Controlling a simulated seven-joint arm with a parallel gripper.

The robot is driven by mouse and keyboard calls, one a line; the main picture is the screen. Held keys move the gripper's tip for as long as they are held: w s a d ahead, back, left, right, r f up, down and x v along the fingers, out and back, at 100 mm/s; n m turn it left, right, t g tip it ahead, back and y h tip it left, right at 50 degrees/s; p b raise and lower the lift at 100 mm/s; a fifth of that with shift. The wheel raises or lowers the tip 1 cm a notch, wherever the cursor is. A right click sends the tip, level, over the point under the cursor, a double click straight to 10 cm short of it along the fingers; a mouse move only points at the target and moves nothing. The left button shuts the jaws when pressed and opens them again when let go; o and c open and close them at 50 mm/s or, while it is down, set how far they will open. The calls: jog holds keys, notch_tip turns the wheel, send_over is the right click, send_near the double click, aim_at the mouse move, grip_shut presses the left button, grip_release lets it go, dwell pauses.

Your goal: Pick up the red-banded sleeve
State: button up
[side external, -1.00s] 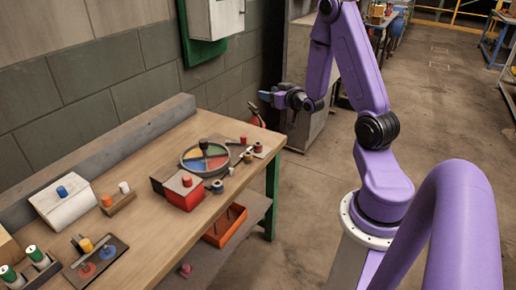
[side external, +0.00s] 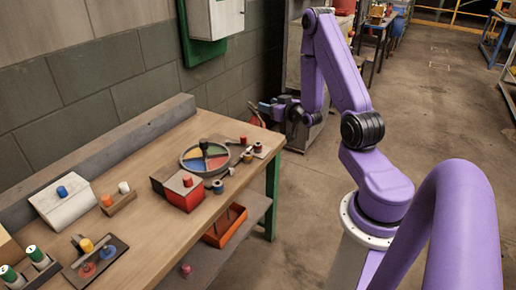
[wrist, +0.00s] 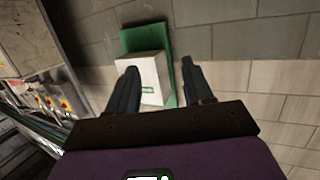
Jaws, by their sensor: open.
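Several small cylinders stand on the workbench in the side external view, and I cannot tell which is the red-banded sleeve. Red candidates are a red cylinder (side external: 187,181) on the red box (side external: 184,194) and a small red piece (side external: 243,140) near the bench's far end. A pinkish-red piece (side external: 186,270) lies on the lower shelf. My gripper (side external: 266,106) is beyond the bench's far end, raised and away from all of them. In the wrist view my gripper (wrist: 160,64) is open with nothing between its fingers, facing the wall.
A round tray (side external: 184,165) with coloured sectors sits behind the red box. A white block with a blue cylinder (side external: 62,191) and a dark plate with a yellow cylinder (side external: 86,245) stand nearer. An orange bin (side external: 210,239) is on the lower shelf.

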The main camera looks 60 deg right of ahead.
send_near(261, 148)
jog(key=x, duration=0.4)
jog(key=shift+w+r, duration=0.15)
jog(key=shift+w+d+f, duration=0.1)
jog(key=shift+w+f, duration=0.15)
jog(key=shift+w, duration=0.1)
jog(key=shift+x, duration=3.45)
jog(key=c, duration=0.8)
